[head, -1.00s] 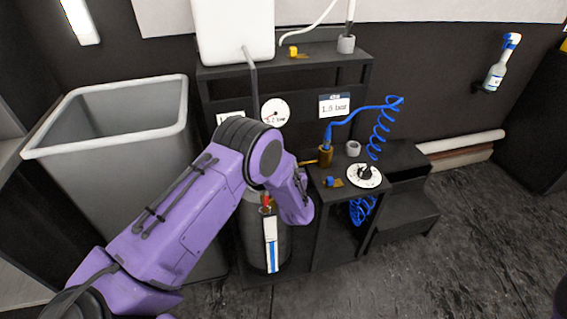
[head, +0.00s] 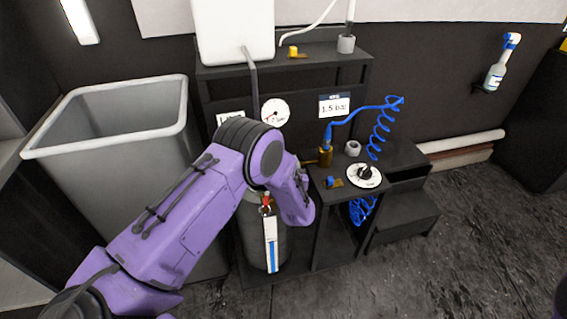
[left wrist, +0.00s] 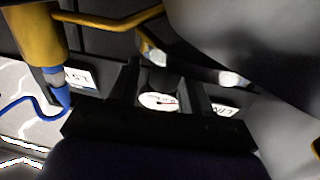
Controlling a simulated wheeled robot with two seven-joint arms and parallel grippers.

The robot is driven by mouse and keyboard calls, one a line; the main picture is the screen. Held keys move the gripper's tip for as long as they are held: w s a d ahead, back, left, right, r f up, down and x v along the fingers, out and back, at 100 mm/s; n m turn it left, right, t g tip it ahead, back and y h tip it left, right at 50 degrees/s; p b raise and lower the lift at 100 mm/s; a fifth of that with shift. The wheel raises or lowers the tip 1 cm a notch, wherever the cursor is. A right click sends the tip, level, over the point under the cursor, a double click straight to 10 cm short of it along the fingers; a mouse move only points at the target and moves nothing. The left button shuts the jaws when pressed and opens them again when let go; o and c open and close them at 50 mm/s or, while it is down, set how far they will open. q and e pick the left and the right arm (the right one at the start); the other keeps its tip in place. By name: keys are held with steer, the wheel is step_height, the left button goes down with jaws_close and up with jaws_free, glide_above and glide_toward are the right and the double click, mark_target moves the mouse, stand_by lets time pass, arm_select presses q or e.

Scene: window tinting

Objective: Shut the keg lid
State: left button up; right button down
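My purple left arm covers the keg's top, so the lid's state cannot be seen in the head view. My left gripper (left wrist: 166,78) shows in the left wrist view, where its two dark fingers are apart with nothing visible between them but the background gauge. A large smooth grey surface (left wrist: 240,35), perhaps the keg or its lid, lies just beyond the fingers. My right gripper is out of view.
A grey bin (head: 110,95) stands left of the keg. The display (head: 334,106) reads 1.5 bar. The right floor is clear.

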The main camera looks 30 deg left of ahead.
arm_select(q)
steer(key=shift+w+d, duration=0.1)
steer(key=shift+d, duration=0.3)
steer(key=shift+a+r, duration=0.1)
steer(key=shift+a, duration=0.25)
steer(key=v, duration=1)
steer(key=shift+s+d, duration=0.2)
steer(key=shift+s, duration=0.15)
